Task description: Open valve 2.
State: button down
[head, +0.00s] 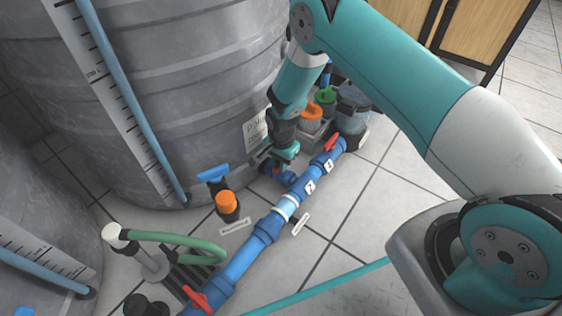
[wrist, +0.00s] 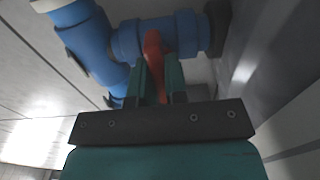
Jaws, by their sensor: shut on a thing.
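A red valve handle (wrist: 153,48) sits on a short blue branch pipe (wrist: 126,42) in the wrist view and lies roughly across that pipe. My gripper (wrist: 159,80) is shut on this handle, with one teal finger on each side of it. In the head view my gripper (head: 286,156) reaches down beside the large grey tank, and only a little of the red handle (head: 276,170) shows below it. A label reading 2 (head: 310,187) is on the blue main pipe close to this branch.
Another red handle (head: 332,143) is up the main pipe near the label 3 (head: 328,165), and one (head: 196,298) is at its lower end. The grey tank (head: 190,110) stands close behind. Containers with orange and green caps (head: 313,112) stand beyond.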

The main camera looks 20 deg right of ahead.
jog(key=shift+r+p, duration=0.1)
jog(key=shift+p, duration=0.2)
jog(key=n+p, duration=0.3)
jog(key=shift+r+n, duration=0.1)
jog(key=shift+n, duration=0.3)
jog(key=n+p, duration=0.2)
jog(key=n, duration=0.2)
jog(key=shift+n, duration=0.3)
jog(key=n+p, duration=0.2)
jog(key=n, duration=0.2)
jog(key=shift+s+n, duration=0.1)
jog(key=shift+n, duration=0.2)
jog(key=n+p, duration=0.1)
jog(key=n, duration=0.3)
jog(key=shift+n, duration=0.4)
jog(key=shift+f, duration=0.2)
jog(key=c, duration=1.1)
grip_release()
jog(key=shift+c, duration=0.2)
